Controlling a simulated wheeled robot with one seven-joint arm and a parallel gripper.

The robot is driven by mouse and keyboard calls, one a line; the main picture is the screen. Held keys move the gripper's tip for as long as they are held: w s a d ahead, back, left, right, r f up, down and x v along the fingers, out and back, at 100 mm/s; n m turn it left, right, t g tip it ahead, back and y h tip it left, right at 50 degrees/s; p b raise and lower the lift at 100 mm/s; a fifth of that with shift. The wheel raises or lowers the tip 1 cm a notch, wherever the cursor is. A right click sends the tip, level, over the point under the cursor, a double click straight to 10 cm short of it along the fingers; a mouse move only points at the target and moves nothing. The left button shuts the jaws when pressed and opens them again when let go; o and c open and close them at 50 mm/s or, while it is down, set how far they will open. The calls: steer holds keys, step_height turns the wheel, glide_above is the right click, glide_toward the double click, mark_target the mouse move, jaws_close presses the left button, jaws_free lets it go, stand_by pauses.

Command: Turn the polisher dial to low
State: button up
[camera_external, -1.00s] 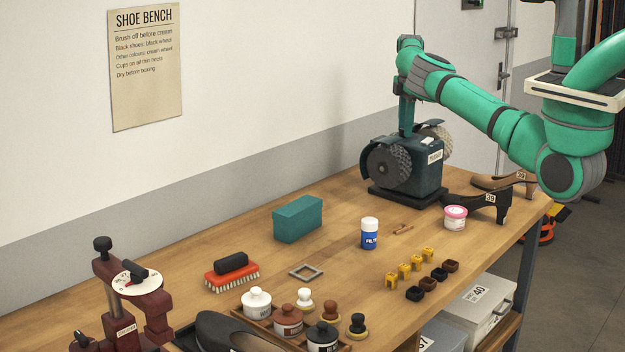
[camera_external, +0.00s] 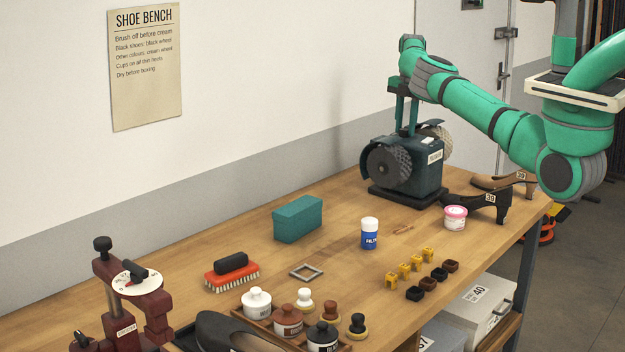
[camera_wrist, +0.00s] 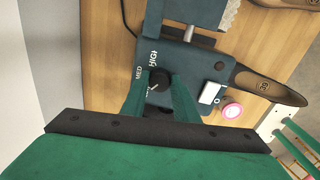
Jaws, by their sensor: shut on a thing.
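The polisher (camera_external: 421,171) is a dark teal machine with a grey wheel on each side, at the back right of the bench. Its black dial (camera_wrist: 159,80) shows in the wrist view, on the machine's top. MED and HIGH are printed beside it; another label below is mostly covered by a finger. A light pointer mark on the dial slants to the lower left, toward that covered label. My gripper (camera_wrist: 160,88) is shut on the dial, one green finger on each side. In the external view my gripper (camera_external: 407,133) reaches down onto the polisher, and the dial is hidden.
A brown shoe (camera_external: 505,181) and a dark shoe (camera_external: 478,204) stand right of the polisher, near a pink-lidded jar (camera_external: 455,217). A blue-and-white can (camera_external: 370,233) and a teal box (camera_external: 298,219) stand in front. The wall is close behind.

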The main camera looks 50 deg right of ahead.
steer(key=shift+d, duration=0.1)
stand_by(0.3)
steer(key=o, duration=1.1)
steer(key=shift+c, duration=0.2)
steer(key=shift+r, duration=0.15)
step_height(320, 180, up, 11)
steer(key=shift+s+f, duration=0.2)
steer(key=shift+s, duration=0.1)
